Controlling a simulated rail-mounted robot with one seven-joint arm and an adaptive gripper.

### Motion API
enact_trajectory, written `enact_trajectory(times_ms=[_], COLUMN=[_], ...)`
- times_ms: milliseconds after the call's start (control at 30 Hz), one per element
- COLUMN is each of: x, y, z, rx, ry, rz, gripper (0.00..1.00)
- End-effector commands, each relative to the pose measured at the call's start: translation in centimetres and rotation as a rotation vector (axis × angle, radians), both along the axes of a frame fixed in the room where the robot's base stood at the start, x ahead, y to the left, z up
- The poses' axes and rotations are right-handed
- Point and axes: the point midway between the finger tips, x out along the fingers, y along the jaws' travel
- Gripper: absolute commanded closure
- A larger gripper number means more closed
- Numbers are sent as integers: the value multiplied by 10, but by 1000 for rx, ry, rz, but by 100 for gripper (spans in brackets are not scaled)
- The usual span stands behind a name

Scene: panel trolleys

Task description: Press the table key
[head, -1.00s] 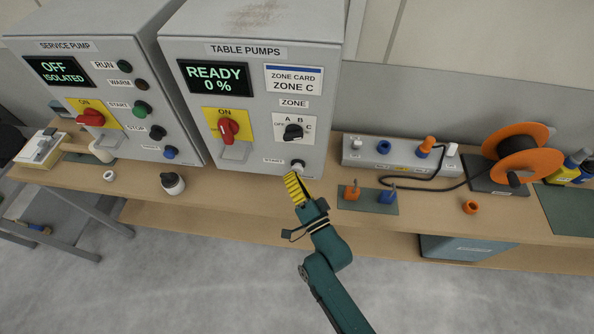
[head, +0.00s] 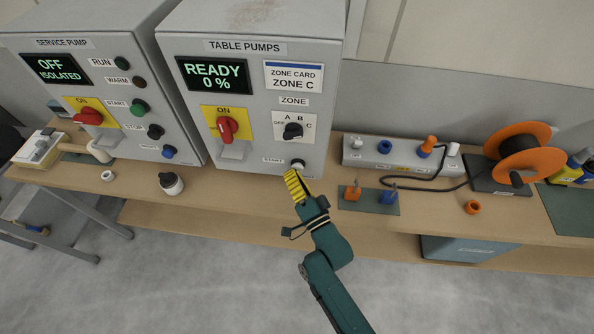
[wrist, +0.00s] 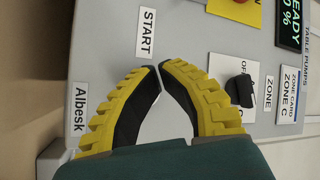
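The grey TABLE PUMPS panel (head: 250,110) stands on the bench, and its display (head: 213,76) reads READY 0 %. A small round key (head: 297,165) sits low on its front, beside a START label (head: 273,160). My gripper (head: 292,174) is just below this key, with its yellow fingers pointing up at the panel. The wrist view shows the START label (wrist: 146,32) just beyond the fingertips. The fingertips of my gripper (wrist: 160,67) meet there, shut with nothing seen between them. The key is hidden in the wrist view, so contact cannot be told.
Above the key are the black ZONE selector (head: 293,131) and a red switch (head: 228,128). A SERVICE PUMP panel (head: 90,100) stands left, reading OFF ISOLATED. A socket box (head: 400,158), a mat with small plugs (head: 368,198) and an orange reel (head: 522,152) lie right.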

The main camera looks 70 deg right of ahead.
Motion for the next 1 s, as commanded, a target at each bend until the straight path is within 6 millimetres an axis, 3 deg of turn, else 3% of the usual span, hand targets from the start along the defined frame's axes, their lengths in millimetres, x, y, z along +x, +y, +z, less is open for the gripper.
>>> enact_trajectory(times_ms=[1000], x=[1], y=[-8], z=[1], rx=[-2], ry=[-2], rz=[-1], gripper=[100])
